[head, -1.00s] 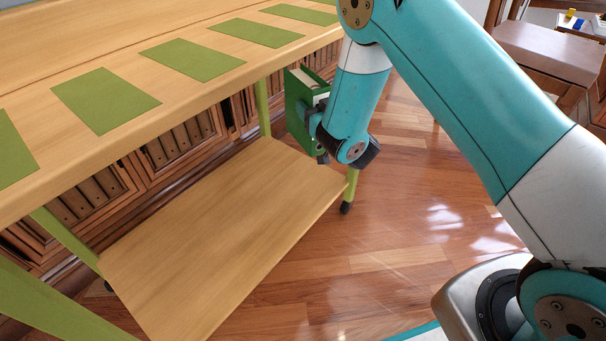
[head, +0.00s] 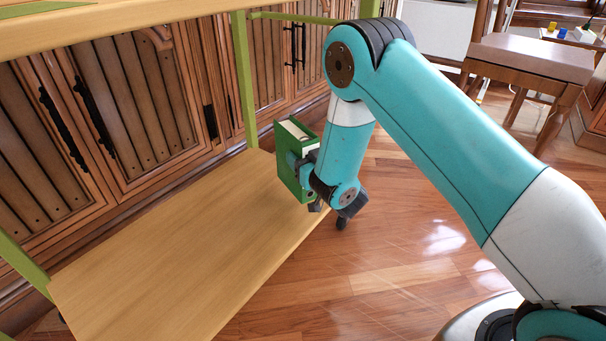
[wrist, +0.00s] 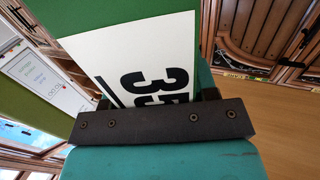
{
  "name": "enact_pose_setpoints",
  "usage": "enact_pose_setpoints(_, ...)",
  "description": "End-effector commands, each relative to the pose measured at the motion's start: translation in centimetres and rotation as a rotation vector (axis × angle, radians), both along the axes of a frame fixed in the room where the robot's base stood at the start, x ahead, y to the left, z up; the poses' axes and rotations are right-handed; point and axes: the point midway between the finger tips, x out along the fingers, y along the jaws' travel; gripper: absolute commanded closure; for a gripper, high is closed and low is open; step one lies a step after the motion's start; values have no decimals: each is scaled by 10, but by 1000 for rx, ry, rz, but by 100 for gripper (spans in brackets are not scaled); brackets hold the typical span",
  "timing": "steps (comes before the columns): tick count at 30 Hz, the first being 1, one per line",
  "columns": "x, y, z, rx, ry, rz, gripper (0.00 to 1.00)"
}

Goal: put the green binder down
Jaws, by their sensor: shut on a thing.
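The green binder (head: 292,160) is upright in my gripper (head: 305,172), at the far right end of the cart's wooden lower shelf (head: 170,240). My gripper is shut on it, and my arm hides part of its right side. In the wrist view the binder (wrist: 75,18) fills the upper left, with a white label (wrist: 135,65) bearing large black digits. The wooden shelf surface also shows in the wrist view (wrist: 275,115) at the right. I cannot tell whether the binder's bottom touches the shelf.
The lower shelf is bare. Green posts (head: 244,80) and the upper shelf edge (head: 90,42) frame it. Wooden cabinets (head: 130,110) stand behind. A wooden chair (head: 530,60) is at the back right. Open wooden floor (head: 400,235) lies to the right.

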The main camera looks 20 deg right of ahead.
Motion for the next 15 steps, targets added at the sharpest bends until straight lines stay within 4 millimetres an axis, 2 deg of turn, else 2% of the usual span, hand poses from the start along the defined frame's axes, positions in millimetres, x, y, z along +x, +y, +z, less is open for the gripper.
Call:
enact_pose_setpoints(1,0,0,-13,1,-1,0,82)
enact_pose_setpoints(3,0,0,-25,1,-1,0,82)
enact_pose_setpoints(6,0,0,-36,0,-2,0,82)
enact_pose_setpoints(15,0,0,-34,0,-2,0,82)
